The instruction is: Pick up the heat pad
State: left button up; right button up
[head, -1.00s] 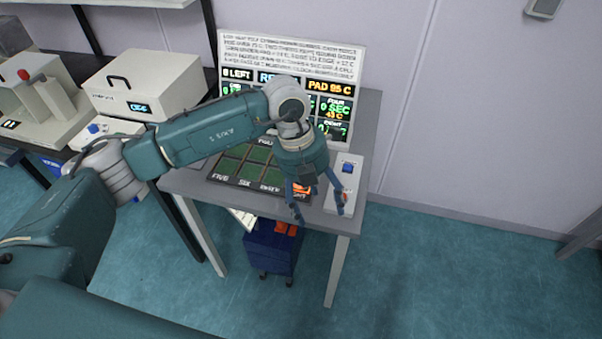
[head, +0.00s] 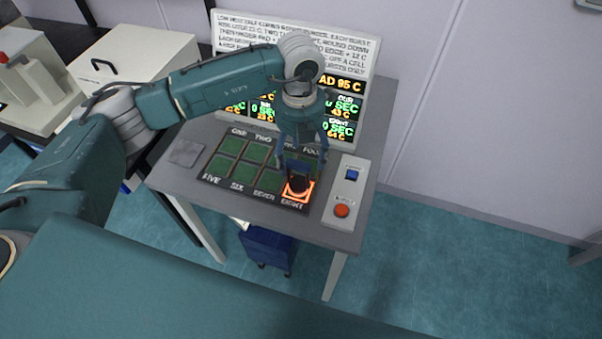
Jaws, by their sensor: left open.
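The heat pad (head: 299,184) appears as a small dark block with a blue upper part. It sits on the orange-glowing square of the cell marked EIGHT, at the front right of the green grid board (head: 222,182) on the grey table. My left gripper (head: 302,162) points down over it from behind, with its blue fingers spread open. The fingers are around or just above the pad's upper part; I cannot tell whether they touch it. The arm and fingers hide some of the grid's right side. My right gripper is not in view.
A control box (head: 345,195) with a blue and a red button stands right of the grid. A display panel (head: 365,55) reading 95 C rises behind. A plain grey square (head: 186,152) lies left of the grid. A white instrument (head: 135,65) stands further left.

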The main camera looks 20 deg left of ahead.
aim_at(299, 182)
pick_arm(q)
jog(key=f, duration=0.3)
jog(key=shift+s+p, duration=0.4)
jog(key=shift+f, duration=0.25)
notch_tip(299, 182, down, 4)
jog(key=p, duration=0.2)
jog(key=shift+f+p, duration=0.25)
jog(key=shift+p, duration=0.1)
jog(key=shift+f, duration=0.35)
grip_shut()
jog(key=shift+r, duration=0.1)
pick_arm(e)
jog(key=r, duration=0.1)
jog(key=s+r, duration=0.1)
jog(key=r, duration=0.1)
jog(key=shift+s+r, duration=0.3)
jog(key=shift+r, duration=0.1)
